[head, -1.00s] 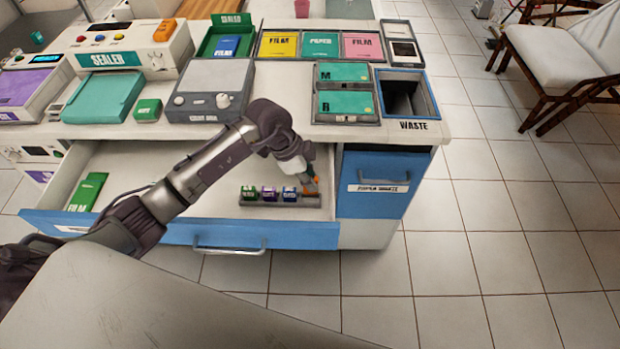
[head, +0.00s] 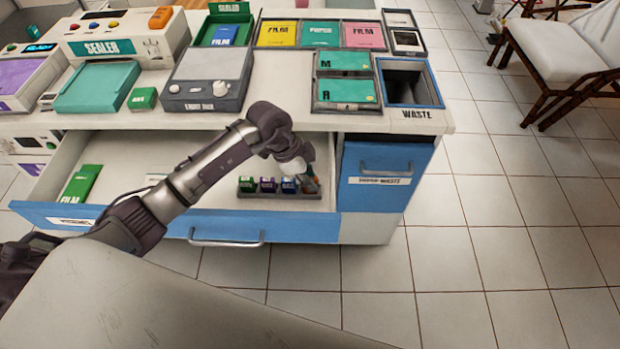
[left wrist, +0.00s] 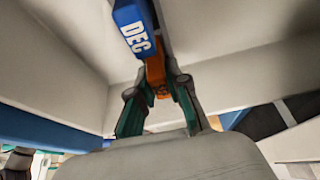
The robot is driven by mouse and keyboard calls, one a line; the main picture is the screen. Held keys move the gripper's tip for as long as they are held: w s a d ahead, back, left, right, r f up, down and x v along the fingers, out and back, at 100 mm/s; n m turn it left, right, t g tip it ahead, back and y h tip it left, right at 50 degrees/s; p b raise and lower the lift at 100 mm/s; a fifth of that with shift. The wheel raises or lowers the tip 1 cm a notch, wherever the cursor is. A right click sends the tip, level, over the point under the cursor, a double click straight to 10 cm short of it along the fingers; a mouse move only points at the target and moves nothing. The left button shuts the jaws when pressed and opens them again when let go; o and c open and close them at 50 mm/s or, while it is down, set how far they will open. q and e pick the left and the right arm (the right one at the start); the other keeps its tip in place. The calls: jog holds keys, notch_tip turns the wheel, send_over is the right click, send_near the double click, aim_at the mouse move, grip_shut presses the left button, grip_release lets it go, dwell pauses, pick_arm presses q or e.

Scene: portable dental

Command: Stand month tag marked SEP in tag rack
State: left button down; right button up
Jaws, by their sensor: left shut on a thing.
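The tag rack (head: 262,194) is a low grey strip inside the open drawer. A green tag (head: 247,185), a purple tag (head: 267,185) and a blue tag (head: 288,186) stand in it. My left gripper (head: 311,186) is low over the rack's right end. In the left wrist view its fingers (left wrist: 157,88) are shut on an orange tag (left wrist: 156,72), whose marking I cannot read. A blue tag marked DEC (left wrist: 134,28) stands right beside the orange one. The fingers partly hide the orange tag's foot, so I cannot tell how fully it is seated. My right gripper is not in view.
The drawer (head: 228,228) is pulled out below the white counter; a green film box (head: 80,184) lies at its left. The paper waste bin front (head: 386,180) is right of the drawer. The light box (head: 205,85) and waste opening (head: 408,82) are on the counter above.

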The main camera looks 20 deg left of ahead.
pick_arm(q)
jog(key=shift+p, duration=0.45)
jog(key=shift+f, duration=0.15)
dwell(0.7)
jog(key=c, duration=1.1)
grip_release()
jog(key=shift+o, duration=0.2)
jog(key=v, duration=1.2)
jog(key=shift+a+f, duration=0.1)
